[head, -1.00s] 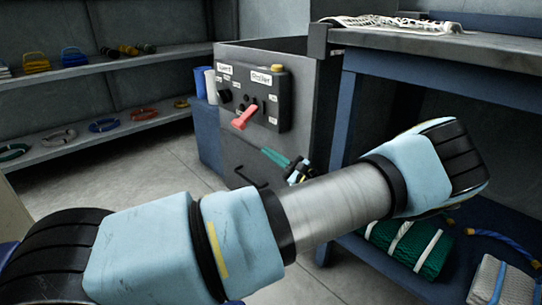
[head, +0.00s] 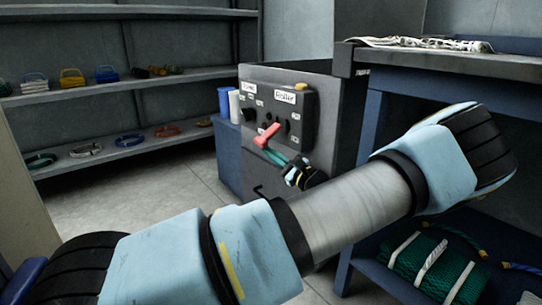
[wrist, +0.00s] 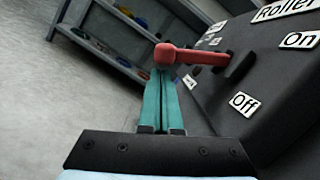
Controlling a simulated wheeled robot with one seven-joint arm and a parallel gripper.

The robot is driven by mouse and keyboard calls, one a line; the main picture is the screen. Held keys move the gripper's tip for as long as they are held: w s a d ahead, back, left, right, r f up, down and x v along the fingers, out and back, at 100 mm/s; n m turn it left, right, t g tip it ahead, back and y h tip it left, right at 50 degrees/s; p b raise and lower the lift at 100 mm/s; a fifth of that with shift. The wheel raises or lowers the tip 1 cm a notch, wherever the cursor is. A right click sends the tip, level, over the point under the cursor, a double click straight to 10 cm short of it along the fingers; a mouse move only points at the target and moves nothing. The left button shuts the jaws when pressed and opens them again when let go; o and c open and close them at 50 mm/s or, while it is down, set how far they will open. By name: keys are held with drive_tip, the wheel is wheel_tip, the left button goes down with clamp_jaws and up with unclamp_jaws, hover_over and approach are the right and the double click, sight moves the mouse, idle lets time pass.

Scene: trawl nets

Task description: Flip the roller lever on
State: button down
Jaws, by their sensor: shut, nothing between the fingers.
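The red roller lever (head: 266,136) sticks out from the dark control box (head: 302,105) under its Roller label. In the wrist view the lever (wrist: 197,55) juts left from its slot, between the On label (wrist: 300,40) and the Off label (wrist: 243,102). My gripper (head: 270,151) is at the lever's lower side in the head view, its teal fingers pointing at it. In the wrist view my gripper (wrist: 164,76) has its fingers together and empty, with the tips just at the lever's rounded end. I cannot tell whether they touch.
A second dark knob (head: 247,115) sits left of the lever on the same box. A workbench (head: 400,62) with a net on top stands to the right, close to my arm. Shelves (head: 110,92) with floats and rope coils line the left wall. The floor (head: 150,195) between is clear.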

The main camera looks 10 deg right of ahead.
drive_tip(key=shift+r, duration=0.1)
drive_tip(key=shift+s+a+r+m+p, duration=0.15)
drive_tip(key=shift+m+p, duration=0.25)
drive_tip(key=shift+p, duration=0.4)
